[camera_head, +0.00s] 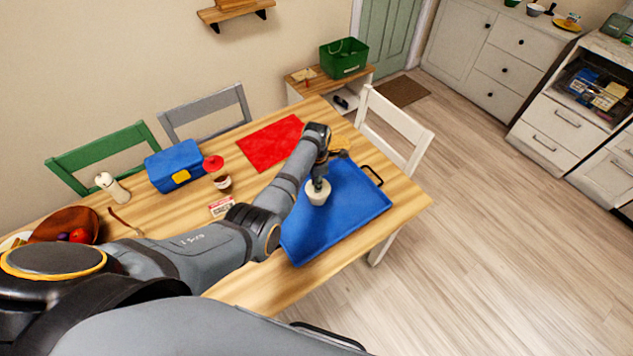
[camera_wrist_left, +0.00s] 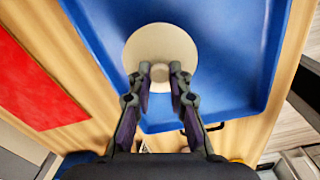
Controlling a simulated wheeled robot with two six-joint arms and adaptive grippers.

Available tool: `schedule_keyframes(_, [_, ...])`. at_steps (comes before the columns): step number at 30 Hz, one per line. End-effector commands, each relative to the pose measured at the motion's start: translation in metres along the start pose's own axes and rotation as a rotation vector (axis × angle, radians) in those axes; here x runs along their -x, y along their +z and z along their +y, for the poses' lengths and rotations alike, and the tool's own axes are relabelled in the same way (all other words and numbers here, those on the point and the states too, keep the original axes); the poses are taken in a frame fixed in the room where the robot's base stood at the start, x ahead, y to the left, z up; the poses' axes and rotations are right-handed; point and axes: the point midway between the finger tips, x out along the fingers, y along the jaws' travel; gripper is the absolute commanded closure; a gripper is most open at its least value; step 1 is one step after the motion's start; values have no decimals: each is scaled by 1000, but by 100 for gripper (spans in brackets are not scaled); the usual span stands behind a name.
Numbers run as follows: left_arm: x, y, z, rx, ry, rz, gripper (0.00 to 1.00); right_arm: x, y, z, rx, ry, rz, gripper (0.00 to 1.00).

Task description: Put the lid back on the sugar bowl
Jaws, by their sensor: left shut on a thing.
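The cream sugar bowl (camera_head: 317,198) stands on the blue tray (camera_head: 350,222), right under my left gripper (camera_head: 319,183). In the left wrist view the round cream lid (camera_wrist_left: 150,45) is seen from above, and the fingers of my left gripper (camera_wrist_left: 160,72) are shut on its small knob. The lid hides the bowl in that view. In the head view lid and bowl run together, so I cannot tell whether the lid rests fully on the rim. My right gripper is not in view.
On the wooden table are a red mat (camera_head: 268,143), a blue box (camera_head: 175,166), a red-topped jar (camera_head: 216,172), a pale mill (camera_head: 112,187) and a brown bowl (camera_head: 68,227). A white chair (camera_head: 395,125) stands behind the tray. The tray around the bowl is clear.

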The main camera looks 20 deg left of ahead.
Motion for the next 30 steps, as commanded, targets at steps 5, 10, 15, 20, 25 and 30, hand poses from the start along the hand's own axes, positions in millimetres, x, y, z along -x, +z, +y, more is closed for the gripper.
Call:
schedule_keyframes(5, [0, 0, 0, 0, 0, 0, 100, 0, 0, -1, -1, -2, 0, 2])
schedule_keyframes(10, [0, 0, 0, 0, 0, 0, 77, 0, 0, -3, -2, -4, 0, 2])
schedule_keyframes(15, [0, 0, 0, 0, 0, 0, 55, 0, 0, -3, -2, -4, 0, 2])
schedule_keyframes(20, [0, 0, 0, 0, 0, 0, 55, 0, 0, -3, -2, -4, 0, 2])
schedule_keyframes(25, [0, 0, 0, 0, 0, 0, 39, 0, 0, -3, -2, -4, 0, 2])
schedule_keyframes(30, [0, 0, 0, 0, 0, 0, 33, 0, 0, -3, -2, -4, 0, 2])
